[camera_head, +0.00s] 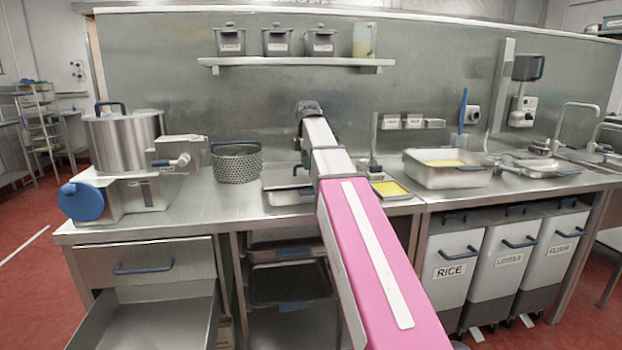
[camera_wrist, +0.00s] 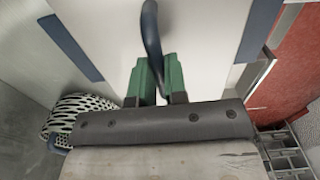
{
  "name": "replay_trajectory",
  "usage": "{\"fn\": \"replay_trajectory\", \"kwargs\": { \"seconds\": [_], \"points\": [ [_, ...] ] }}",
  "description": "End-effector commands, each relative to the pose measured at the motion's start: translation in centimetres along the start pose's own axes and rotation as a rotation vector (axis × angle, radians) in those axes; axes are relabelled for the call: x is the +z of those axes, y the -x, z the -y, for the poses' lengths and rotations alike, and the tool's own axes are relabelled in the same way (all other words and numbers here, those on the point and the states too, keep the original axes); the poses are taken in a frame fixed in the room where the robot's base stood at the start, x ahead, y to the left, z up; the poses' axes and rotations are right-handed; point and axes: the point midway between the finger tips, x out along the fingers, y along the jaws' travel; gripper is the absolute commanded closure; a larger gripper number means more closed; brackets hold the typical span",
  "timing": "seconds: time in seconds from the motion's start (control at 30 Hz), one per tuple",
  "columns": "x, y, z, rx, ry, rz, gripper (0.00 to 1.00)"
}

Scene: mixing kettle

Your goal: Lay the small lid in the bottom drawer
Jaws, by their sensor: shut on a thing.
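My gripper (camera_wrist: 159,78) has green fingers closed around a curved dark blue handle (camera_wrist: 152,35) in the wrist view. Behind the handle is a pale flat panel (camera_wrist: 108,30) with blue strips near its sides, apparently the small lid; its full outline is cut off. In the head view my arm reaches over the counter, and the gripper and lid are hidden behind it. The bottom drawer (camera_head: 155,325) is pulled open at the lower left and its visible floor looks empty. The top drawer (camera_head: 145,263) above it is shut, with a blue handle.
A steel kettle (camera_head: 125,138) stands at the counter's left, beside a perforated basket (camera_head: 236,163). A shallow pan (camera_head: 288,195) and a larger pan (camera_head: 445,175) stand on the counter (camera_head: 205,205). Labelled bins (camera_head: 452,285) stand underneath. A shelf (camera_head: 295,62) holds small containers.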

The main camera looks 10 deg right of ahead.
Motion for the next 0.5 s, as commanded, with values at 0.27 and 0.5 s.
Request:
{"fn": "replay_trajectory", "kwargs": {
  "seconds": [0.27,0.5],
  "points": [
    [0.0,0.9,-0.1,0.001,0.000,0.000,1.00],
    [0.0,2.1,-0.1,0.000,0.000,0.000,1.00]
  ]
}}
